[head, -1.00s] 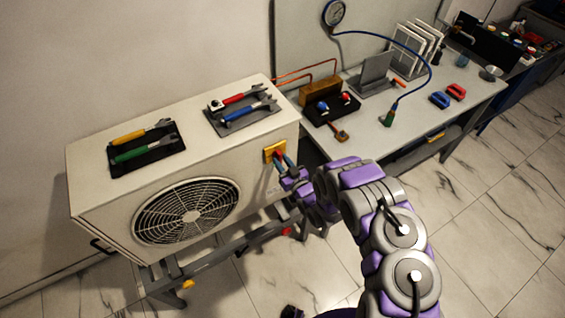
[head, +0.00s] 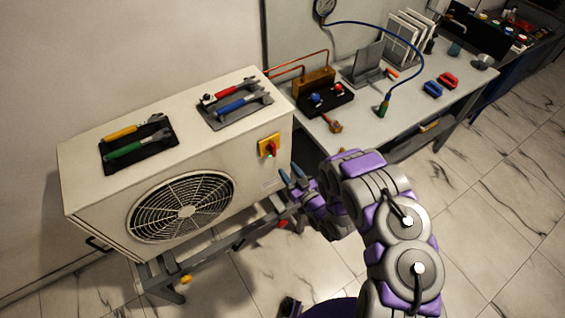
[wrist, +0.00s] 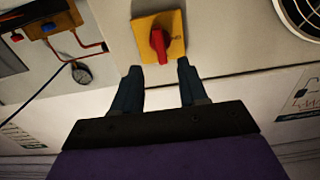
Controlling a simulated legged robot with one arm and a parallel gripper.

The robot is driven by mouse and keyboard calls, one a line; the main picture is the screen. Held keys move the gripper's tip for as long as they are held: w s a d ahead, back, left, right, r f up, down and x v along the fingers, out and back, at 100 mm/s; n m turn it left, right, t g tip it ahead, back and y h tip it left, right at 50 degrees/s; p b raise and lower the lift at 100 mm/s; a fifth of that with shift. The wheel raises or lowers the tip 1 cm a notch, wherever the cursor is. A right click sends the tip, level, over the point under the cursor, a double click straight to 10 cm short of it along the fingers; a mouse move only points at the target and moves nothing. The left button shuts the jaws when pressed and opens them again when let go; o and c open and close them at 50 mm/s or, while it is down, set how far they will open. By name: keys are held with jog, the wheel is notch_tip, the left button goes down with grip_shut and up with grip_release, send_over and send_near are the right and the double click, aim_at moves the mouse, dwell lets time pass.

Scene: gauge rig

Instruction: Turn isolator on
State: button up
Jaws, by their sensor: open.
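The isolator is a red rotary handle (head: 271,148) on a yellow plate (head: 262,144), mounted on the right end of the front of the white outdoor unit (head: 80,188).
Trays with coloured tools (head: 140,145) (head: 235,104) lie on top of the unit. The fan grille (head: 182,207) is left of the isolator. A workbench (head: 410,118) with a manifold, a blue hose and clamps stands at the right.

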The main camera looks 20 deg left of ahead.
jog(key=p+v, duration=0.4)
jog(key=v, duration=0.4)
jog(key=shift+p, duration=0.35)
jog(key=shift+s+d, duration=0.1)
